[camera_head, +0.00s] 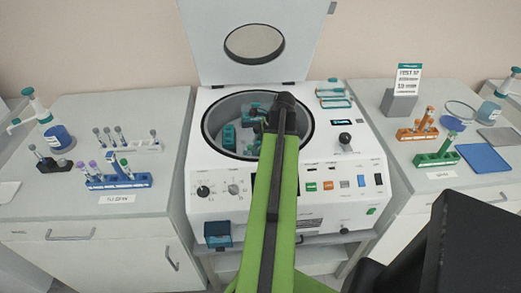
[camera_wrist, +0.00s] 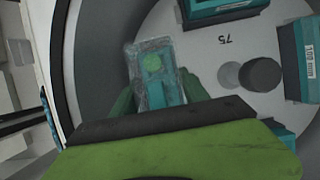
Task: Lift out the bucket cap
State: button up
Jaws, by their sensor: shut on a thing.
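A clear bucket cap (camera_wrist: 154,62) sits between the fingers of my gripper (camera_wrist: 158,90) in the wrist view. My gripper is shut on it. Teal shows through the cap, with a green round spot near its top; I cannot tell whether the cap still touches a bucket below. In the head view my gripper (camera_head: 258,112) is inside the open centrifuge bowl (camera_head: 213,105), mostly hidden by my arm. Other teal buckets show in the bowl, one at the right of the wrist view (camera_wrist: 300,60) and one in the head view (camera_head: 229,136).
The centrifuge lid (camera_head: 225,70) stands open behind the bowl. A dark rotor knob (camera_wrist: 260,74) rises beside the cap. The bowl wall (camera_wrist: 90,60) is close on the left. Benches with tube racks (camera_head: 118,182) (camera_head: 437,158) flank the centrifuge (camera_head: 330,165).

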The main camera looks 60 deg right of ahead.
notch_tip(320, 180, up, 10)
jog(key=p, duration=1)
notch_tip(320, 180, up, 5)
jog(key=p, duration=0.5)
